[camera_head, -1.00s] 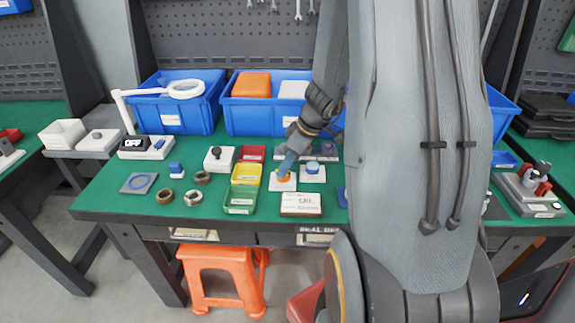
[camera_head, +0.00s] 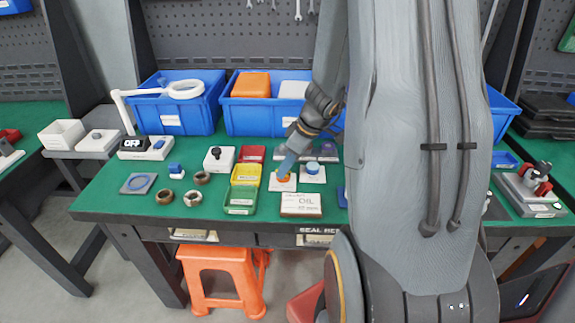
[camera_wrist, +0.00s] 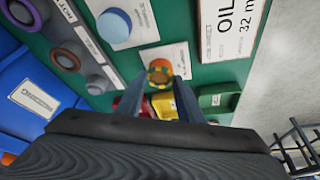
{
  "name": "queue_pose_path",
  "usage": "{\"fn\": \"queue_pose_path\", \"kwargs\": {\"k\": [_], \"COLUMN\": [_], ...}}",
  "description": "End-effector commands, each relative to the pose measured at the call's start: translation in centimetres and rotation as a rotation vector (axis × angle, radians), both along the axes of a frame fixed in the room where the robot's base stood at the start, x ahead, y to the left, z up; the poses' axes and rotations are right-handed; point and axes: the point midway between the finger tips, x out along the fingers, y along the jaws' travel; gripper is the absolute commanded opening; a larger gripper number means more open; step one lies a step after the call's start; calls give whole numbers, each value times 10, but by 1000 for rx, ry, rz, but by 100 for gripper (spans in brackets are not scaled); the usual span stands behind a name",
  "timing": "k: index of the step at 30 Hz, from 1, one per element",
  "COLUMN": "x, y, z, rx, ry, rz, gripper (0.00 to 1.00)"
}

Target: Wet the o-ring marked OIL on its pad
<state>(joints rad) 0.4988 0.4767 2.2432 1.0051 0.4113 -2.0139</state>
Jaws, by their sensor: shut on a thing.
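My gripper (camera_wrist: 160,80) points down at the orange pad (camera_head: 283,178) on a white plate (camera_head: 276,187). Its fingers are shut on a small brownish ring (camera_wrist: 159,72), which shows between the fingertips in the wrist view. Orange shows at the ring; I cannot tell whether it rests on the pad or hangs just above it. Any mark on the ring is too small to read. A card (camera_head: 302,204) reading OIL and 32 mm lies in front of the pad; it also shows in the wrist view (camera_wrist: 232,25).
A blue round pad (camera_head: 312,168) on a white plate stands just right. A rack with ring-bearing posts (camera_wrist: 65,59) is behind. Yellow (camera_head: 245,175) and green (camera_head: 240,199) trays lie left. Blue bins (camera_head: 258,115) stand at the back.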

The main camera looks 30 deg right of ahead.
Motion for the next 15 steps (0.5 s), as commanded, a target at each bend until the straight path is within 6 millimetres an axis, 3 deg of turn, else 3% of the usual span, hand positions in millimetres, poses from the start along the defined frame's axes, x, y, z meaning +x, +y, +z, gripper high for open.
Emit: {"fn": "queue_pose_path", "kwargs": {"k": [15], "x": [0], "y": [0], "z": [32], "rx": [0], "ry": [0], "rz": [1], "gripper": [21]}}
